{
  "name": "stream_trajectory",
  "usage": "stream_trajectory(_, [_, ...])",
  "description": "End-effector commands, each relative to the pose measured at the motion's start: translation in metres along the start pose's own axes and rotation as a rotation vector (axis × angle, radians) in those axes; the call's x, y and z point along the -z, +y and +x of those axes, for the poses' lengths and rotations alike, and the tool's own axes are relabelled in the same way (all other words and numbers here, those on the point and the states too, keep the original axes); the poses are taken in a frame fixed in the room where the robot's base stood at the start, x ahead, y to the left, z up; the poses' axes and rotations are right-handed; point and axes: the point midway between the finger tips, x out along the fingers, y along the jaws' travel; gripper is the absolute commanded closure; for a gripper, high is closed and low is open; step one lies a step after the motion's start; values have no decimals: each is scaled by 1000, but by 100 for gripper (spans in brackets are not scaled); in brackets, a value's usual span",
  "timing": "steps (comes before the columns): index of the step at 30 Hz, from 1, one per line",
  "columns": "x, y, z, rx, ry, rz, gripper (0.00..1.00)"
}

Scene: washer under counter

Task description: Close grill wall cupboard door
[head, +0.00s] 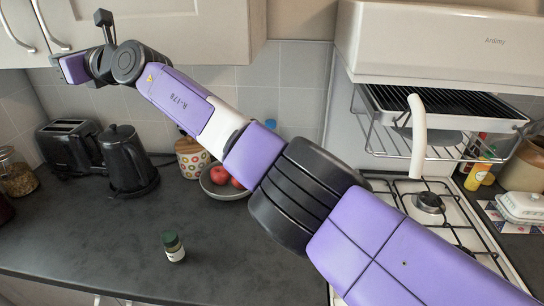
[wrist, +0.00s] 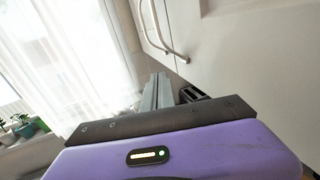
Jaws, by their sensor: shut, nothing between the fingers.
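White wall cupboard doors (head: 185,30) hang at the upper left in the head view, with two curved metal handles (head: 50,25) close together. No door clearly stands ajar in what shows; their tops are cut off. My gripper (wrist: 157,92) is shut and empty. In the head view my purple arm reaches across to the upper left, its hand in front of the cupboards' lower edge below the handles; the fingertips are not visible there. In the wrist view the handles (wrist: 168,35) and a pale door face (wrist: 255,55) lie ahead and right of the fingers, apart from them.
A white grill unit (head: 440,40) with a rack hangs over the hob (head: 425,208) at right. A toaster (head: 66,145), kettle (head: 128,165), fruit bowl (head: 222,189) and small jar (head: 173,248) stand on the dark counter (head: 90,235). A curtained window (wrist: 75,60) is left in the wrist view.

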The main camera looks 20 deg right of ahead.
Motion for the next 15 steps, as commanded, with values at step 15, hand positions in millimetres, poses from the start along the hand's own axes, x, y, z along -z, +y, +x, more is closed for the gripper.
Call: stream_trajectory(15, [0, -29, 14, 84, 0, 3, 100])
